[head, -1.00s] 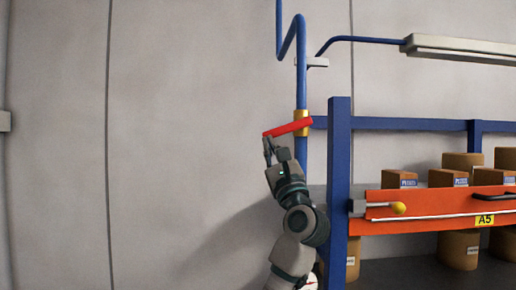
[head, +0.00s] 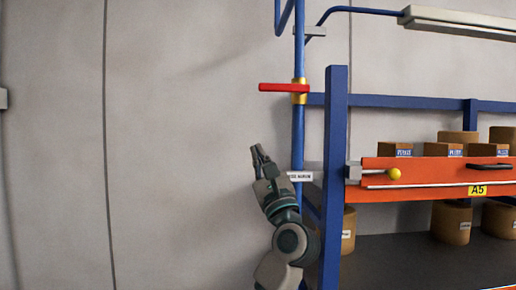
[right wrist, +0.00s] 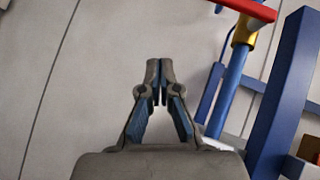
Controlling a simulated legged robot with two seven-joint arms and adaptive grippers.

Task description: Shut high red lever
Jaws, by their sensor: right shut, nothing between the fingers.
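The red lever (head: 277,87) sits high on the blue vertical pipe (head: 298,135), at a brass valve body (head: 299,92). It points left from the valve and lies about horizontal, across the pipe. In the right wrist view the red lever (right wrist: 252,9) shows at the top right, above the brass valve (right wrist: 244,32). My right gripper (head: 256,147) is below and a little left of the lever, apart from it. Its fingers are shut and empty, and they also show in the right wrist view (right wrist: 159,64). My left gripper is not in view.
A blue rack post (head: 336,150) stands just right of the pipe. An orange shelf front (head: 430,192) with a yellow knob (head: 395,174) and cardboard boxes (head: 442,149) is further right. A white label plate (head: 300,176) is beside my gripper.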

